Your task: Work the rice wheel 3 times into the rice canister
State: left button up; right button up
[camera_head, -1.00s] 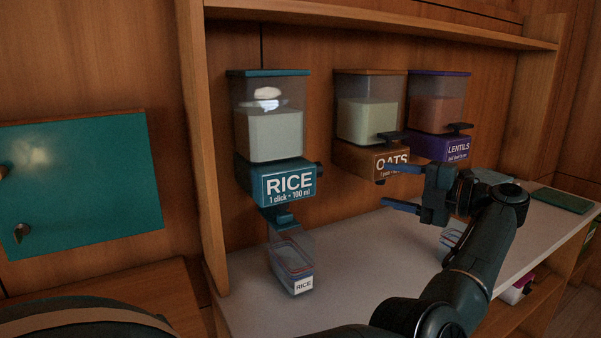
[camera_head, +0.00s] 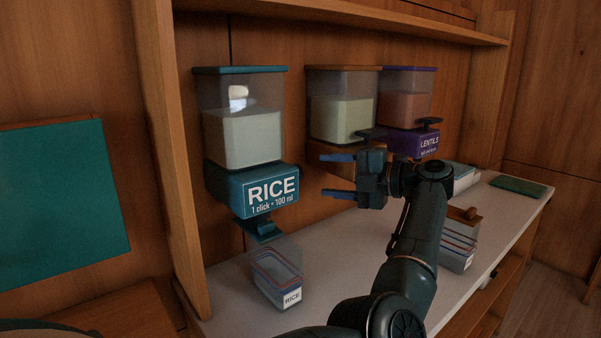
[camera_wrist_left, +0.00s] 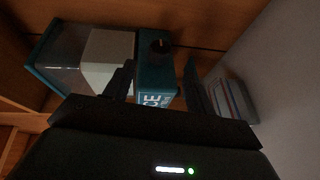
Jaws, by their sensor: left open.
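The rice dispenser (camera_head: 264,192) hangs on the wall, a clear hopper with pale grain over a teal base. Its dark rice wheel (camera_wrist_left: 160,45) shows on the side of the base in the left wrist view; in the head view I cannot make it out clearly. The clear rice canister (camera_head: 277,276), with coloured level lines, stands on the counter below the spout (camera_head: 262,230) and looks empty. It also shows in the left wrist view (camera_wrist_left: 232,98). My left gripper (camera_head: 323,175) is open and empty, to the right of the dispenser base, fingers pointing at its wheel side and apart from it.
The oats dispenser (camera_head: 342,118) hangs just behind my left gripper, and the lentils dispenser (camera_head: 406,108) is farther right. A dark green mat (camera_head: 518,186) lies at the counter's far end.

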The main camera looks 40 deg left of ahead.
aim_at(302, 174)
pick_arm(q)
jog(key=a, duration=0.6)
jog(key=shift+s+a+f+p, duration=0.15)
jog(key=shift+s+f+p, duration=0.15)
jog(key=shift+s+f, duration=0.1)
jog(key=shift+a+f, duration=0.1)
jog(key=shift+a, duration=0.55)
pick_arm(e)
jog(key=shift+r, duration=0.15)
pick_arm(q)
jog(key=shift+c, duration=0.4)
